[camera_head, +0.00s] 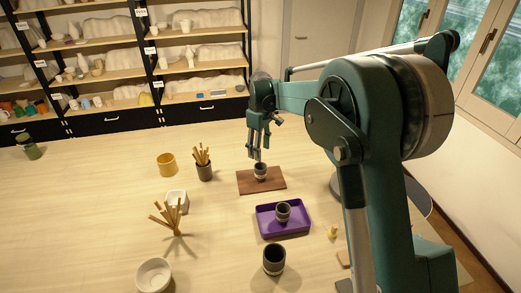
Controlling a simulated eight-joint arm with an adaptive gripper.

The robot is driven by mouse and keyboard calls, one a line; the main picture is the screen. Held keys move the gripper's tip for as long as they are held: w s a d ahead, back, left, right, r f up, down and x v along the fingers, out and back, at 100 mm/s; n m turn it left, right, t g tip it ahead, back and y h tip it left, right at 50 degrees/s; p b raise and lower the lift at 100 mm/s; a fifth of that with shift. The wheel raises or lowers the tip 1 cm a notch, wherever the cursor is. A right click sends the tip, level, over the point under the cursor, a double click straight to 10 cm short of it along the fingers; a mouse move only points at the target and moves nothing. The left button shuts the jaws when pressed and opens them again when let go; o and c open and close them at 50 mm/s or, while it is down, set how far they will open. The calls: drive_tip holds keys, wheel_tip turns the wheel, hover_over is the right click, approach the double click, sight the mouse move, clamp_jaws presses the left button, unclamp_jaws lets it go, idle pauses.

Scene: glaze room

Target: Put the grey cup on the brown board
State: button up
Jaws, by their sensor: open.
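A small grey cup (260,171) with a pale band stands upright on the brown board (276,184), near the middle of the board. My gripper (256,156) points down just above and slightly left of this cup. It is open, and its fingertips are close to the cup's rim. I cannot tell whether they touch it. Nothing else shows between the fingers.
A purple tray (260,223) holds a similar cup (283,211) in front of the board. A dark cup (274,259) stands nearer. A yellow pot (167,165), a brush holder (205,171) and a white bowl (153,275) stand left. The far-left table is mostly clear.

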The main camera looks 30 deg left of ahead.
idle(0.5)
drive_tip(key=s+d+r+m+t, duration=0.1)
drive_tip(key=d+r+m, duration=0.2)
drive_tip(key=d+r, duration=0.75)
drive_tip(key=s+d+r+m+t+y, duration=0.1)
drive_tip(key=d+r+m, duration=0.2)
drive_tip(key=d, duration=1.5)
drive_tip(key=s+d+r+m+t, duration=0.1)
drive_tip(key=d+r+m, duration=0.2)
drive_tip(key=d+r, duration=0.75)
drive_tip(key=s+d+f+m+t, duration=0.1)
drive_tip(key=s+d+m, duration=0.1)
drive_tip(key=s+d, duration=0.65)
drive_tip(key=s+d+f+m+t, duration=0.1)
drive_tip(key=s+d+f+m, duration=0.15)
drive_tip(key=d, duration=1.05)
drive_tip(key=s+d+f+m+t, duration=0.1)
drive_tip(key=s+d+f+m, duration=0.1)
drive_tip(key=s+d, duration=0.3)
drive_tip(key=s+d+f+m+t+h, duration=0.1)
drive_tip(key=s+d+f, duration=0.3)
drive_tip(key=s, duration=0.5)
drive_tip(key=shift+s+d+m, duration=0.35)
drive_tip(key=shift+d+m, duration=0.4)
drive_tip(key=shift+d, duration=0.4)
